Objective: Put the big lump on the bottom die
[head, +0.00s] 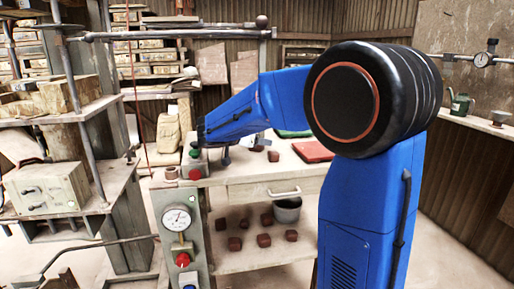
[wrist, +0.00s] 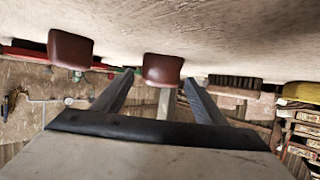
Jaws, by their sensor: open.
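In the wrist view, which is upside down, my gripper (wrist: 158,78) is open, its two fingers apart near the pale table top. A red-brown lump (wrist: 162,69) shows in the gap between the fingers, ahead of them and not held. A second lump (wrist: 70,49) shows to the left, outside the fingers. In the head view two lumps lie on the table, one (head: 254,148) and another (head: 273,155). I cannot tell which is the big one. My gripper is mostly hidden behind my arm there. I cannot make out the bottom die for certain.
The press frame with a pressure gauge (head: 177,218) and red and green buttons stands at the left. A red board (head: 313,151) lies on the table to the right. Several lumps and a grey bucket (head: 287,209) are on the shelf below. A brush (wrist: 235,83) shows in the wrist view.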

